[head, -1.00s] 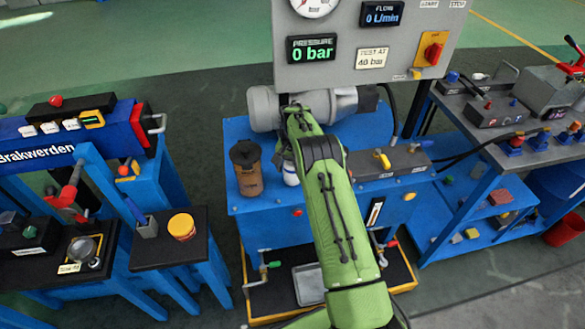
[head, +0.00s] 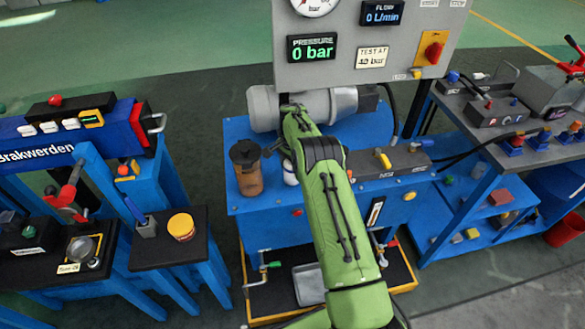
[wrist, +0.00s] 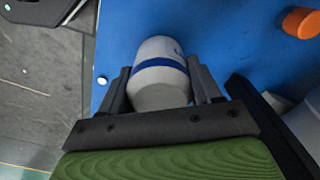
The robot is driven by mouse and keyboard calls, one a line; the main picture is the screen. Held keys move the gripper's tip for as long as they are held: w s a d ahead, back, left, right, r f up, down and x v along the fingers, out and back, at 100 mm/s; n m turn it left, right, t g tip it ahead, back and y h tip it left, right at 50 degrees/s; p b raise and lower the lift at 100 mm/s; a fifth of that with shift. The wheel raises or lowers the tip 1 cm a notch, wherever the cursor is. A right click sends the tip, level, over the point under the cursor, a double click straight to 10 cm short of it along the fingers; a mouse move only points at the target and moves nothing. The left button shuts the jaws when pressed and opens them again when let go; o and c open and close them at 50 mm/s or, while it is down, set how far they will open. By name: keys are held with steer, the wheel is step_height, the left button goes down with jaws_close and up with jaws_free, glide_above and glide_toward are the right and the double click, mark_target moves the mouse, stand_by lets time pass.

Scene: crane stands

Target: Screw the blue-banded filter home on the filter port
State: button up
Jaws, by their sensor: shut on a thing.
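The blue-banded filter is a white canister with a blue stripe. In the wrist view the filter (wrist: 160,72) sits between the two dark fingers of my gripper (wrist: 162,85), which are shut on its sides. In the head view only a small white part of the filter (head: 290,174) shows, left of my green arm and right of a brown canister. My gripper is mostly hidden there behind my arm. I cannot make out the filter port, nor whether the filter touches it.
The brown canister with a dark cap (head: 248,170) stands close on the left of the blue bench (head: 245,206). A grey motor (head: 264,106) and the gauge panel (head: 345,75) are behind. A grey valve block (head: 365,172) is on the right. An orange knob (wrist: 301,22) shows in the wrist view.

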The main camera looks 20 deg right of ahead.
steer(key=m, duration=0.4)
steer(key=shift+b, duration=0.3)
steer(key=shift+m, duration=0.6)
steer(key=shift+f+m, duration=0.1)
steer(key=shift+m, duration=1)
steer(key=m, duration=0.5)
steer(key=shift+m, duration=0.3)
steer(key=m, duration=0.6)
steer(key=shift+m, duration=0.8)
